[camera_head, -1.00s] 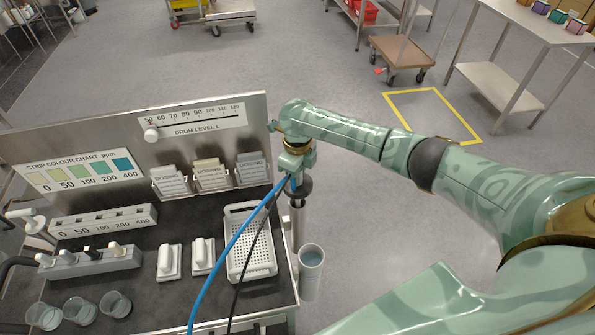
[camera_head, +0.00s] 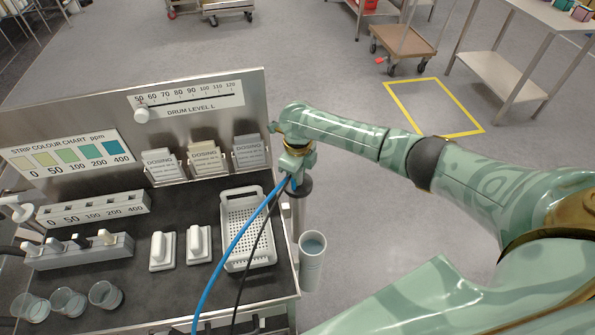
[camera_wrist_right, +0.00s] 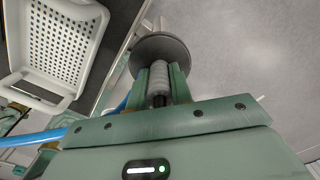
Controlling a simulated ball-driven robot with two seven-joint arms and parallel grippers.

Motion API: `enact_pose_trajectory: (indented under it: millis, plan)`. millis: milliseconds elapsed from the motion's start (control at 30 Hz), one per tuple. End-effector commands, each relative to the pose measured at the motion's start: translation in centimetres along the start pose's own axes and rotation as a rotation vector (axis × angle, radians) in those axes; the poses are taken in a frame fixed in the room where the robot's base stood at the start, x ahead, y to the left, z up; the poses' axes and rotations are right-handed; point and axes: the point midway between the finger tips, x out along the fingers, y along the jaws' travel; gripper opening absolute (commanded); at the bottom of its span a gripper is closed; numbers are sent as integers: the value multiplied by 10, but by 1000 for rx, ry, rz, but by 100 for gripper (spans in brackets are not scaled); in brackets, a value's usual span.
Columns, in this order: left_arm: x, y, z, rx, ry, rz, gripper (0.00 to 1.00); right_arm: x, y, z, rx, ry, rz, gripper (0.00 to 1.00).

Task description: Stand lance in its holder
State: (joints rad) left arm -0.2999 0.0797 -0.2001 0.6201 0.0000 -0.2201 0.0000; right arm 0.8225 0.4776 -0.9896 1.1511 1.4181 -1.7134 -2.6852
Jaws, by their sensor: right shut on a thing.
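My right gripper (camera_head: 299,180) is at the right edge of the bench and shut on the lance. In the right wrist view my gripper (camera_wrist_right: 158,84) has its fingers on both sides of the lance's pale ribbed grip (camera_wrist_right: 158,72), below a round dark disc. In the head view the dark disc (camera_head: 304,189) of the lance shows just under the gripper, and a blue hose runs down from there. A pale upright tube (camera_head: 312,268), open at the top, stands at the bench's right side, slightly below the gripper; it looks like the holder.
A white perforated basket (camera_head: 247,262) sits on the bench, close left of the gripper. The blue hose (camera_head: 228,262) and a black cable cross over it. Several clear cups (camera_head: 68,302) and white blocks stand further left.

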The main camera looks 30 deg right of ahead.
Motion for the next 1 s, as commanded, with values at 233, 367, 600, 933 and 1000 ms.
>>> enact_pose_trajectory:
  millis: [233,367,600,933,1000]
  plan:
    - [2,0,0,0,-1,0,36,3,0,0,0,-1,0,24]
    - [2,0,0,0,-1,0,36,3,0,0,0,-1,0,47]
    - [2,0,0,0,0,0,36,2,0,0,0,1,0,47]
    - [-19,-2,-4,0,5,-2,36,-60,-1,1,-2,-4,-3,47]
    - [-25,-2,-5,0,7,-2,36,-80,-1,0,-1,-4,-3,47]
